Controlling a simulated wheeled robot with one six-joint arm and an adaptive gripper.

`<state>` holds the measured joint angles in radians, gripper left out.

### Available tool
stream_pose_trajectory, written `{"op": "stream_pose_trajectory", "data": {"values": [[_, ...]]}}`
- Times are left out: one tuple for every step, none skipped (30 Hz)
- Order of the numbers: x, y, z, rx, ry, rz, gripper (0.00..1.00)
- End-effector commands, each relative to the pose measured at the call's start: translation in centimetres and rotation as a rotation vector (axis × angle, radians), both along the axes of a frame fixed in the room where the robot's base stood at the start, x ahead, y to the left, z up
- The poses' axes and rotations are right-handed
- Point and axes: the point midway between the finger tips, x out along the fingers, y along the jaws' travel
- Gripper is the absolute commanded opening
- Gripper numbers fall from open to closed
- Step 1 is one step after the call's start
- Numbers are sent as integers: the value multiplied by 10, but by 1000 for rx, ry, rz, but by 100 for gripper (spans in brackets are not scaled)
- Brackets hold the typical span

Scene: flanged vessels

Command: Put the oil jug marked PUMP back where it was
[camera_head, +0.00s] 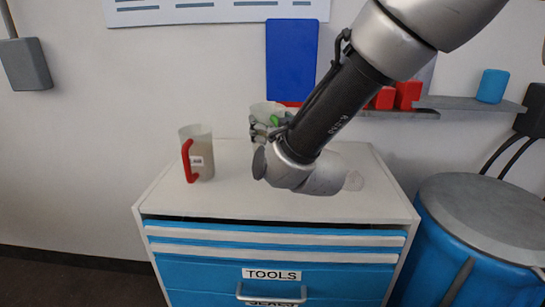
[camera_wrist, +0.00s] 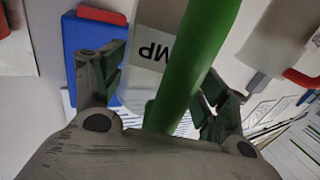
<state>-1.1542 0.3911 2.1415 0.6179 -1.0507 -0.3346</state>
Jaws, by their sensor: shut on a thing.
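The jug with a green handle (camera_wrist: 196,55) is in my gripper. In the wrist view its label (camera_wrist: 156,47) shows the letters "MP"; the rest is hidden by the handle. My gripper (camera_wrist: 163,92) is shut on this handle, one finger on each side. In the head view the jug's pale body (camera_head: 266,108) shows above the back of the cabinet top, partly behind my arm. Its base is hidden, so I cannot tell whether it touches the top. Another jug, with a red handle (camera_head: 187,161), stands upright at the left of the cabinet top; it also shows in the wrist view (camera_wrist: 262,42).
The white cabinet top (camera_head: 230,200) has free room at the front. A wall shelf (camera_head: 465,104) with red things and a blue cup (camera_head: 492,86) is behind right. A blue drum (camera_head: 470,240) stands right.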

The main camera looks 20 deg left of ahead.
Motion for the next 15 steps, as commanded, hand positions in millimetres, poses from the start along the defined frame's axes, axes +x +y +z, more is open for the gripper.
{"op": "stream_pose_trajectory", "data": {"values": [[0, 0, -9, -3, -1, 0, 45], [0, 0, -13, -2, -1, 0, 45], [0, 0, -17, -1, -1, 1, 45], [0, 0, -19, 0, -1, 1, 45], [0, 0, -21, 0, -1, 1, 45], [0, 0, -24, 0, -2, 1, 45], [0, 0, -26, 0, -2, 1, 45], [0, 0, -29, 0, -1, 1, 45], [0, 0, -34, -1, -1, 1, 45], [0, 0, -39, -1, 0, 1, 45], [0, 0, -44, -2, 0, 0, 45], [0, 0, -51, -3, 0, 0, 45], [0, 0, -56, -1, 0, 0, 45], [0, 0, -59, -1, -1, 0, 45], [0, 0, -62, -1, -1, 0, 45]]}}
